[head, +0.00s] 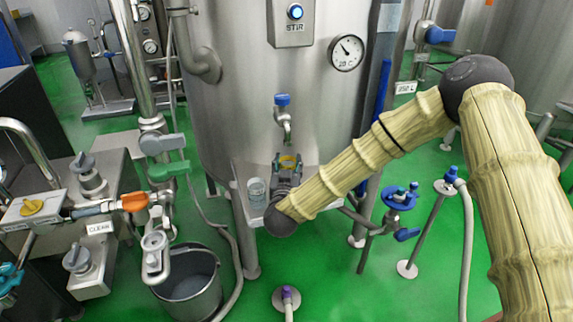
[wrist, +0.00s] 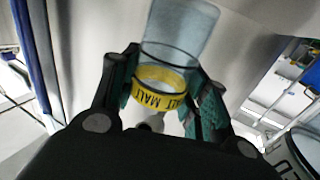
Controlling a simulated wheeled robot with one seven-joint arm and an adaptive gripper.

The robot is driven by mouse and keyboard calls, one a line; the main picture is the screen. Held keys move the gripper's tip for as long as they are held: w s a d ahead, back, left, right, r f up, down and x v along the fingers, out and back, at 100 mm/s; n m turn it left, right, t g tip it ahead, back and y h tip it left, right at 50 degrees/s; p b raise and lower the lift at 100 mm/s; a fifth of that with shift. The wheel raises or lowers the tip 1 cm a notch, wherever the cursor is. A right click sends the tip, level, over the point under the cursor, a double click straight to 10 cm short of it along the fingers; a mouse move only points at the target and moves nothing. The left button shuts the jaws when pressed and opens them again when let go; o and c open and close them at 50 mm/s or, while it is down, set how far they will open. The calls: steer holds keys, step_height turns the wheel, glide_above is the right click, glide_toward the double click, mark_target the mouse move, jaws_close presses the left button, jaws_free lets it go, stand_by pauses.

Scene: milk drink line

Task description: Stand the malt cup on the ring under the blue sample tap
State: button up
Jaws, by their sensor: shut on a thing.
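The malt cup (wrist: 179,32) is a clear cup with a yellow band marked MALT. My gripper (wrist: 163,88) is shut on it around the band. In the head view my gripper (head: 288,163) is at the front of the steel tank, and the cup's yellow band (head: 288,161) shows between the fingers. The blue sample tap (head: 282,100) is on the tank wall, with its spout (head: 287,132) just above the cup. The ring is hidden behind my gripper and arm, so I cannot tell whether the cup touches it.
A second clear cup (head: 257,191) stands on the small steel shelf (head: 241,174), left of my gripper. A labelled clear vessel (wrist: 304,150) shows at the right edge of the wrist view. A bucket (head: 190,282) and pipework stand to the lower left.

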steer(key=shift+f, duration=0.55)
steer(key=o, duration=1.1)
steer(key=shift+o, duration=0.2)
steer(key=shift+r, duration=0.25)
steer(key=s+a+b, duration=0.1)
steer(key=s, duration=1.1)
steer(key=shift+r, duration=0.35)
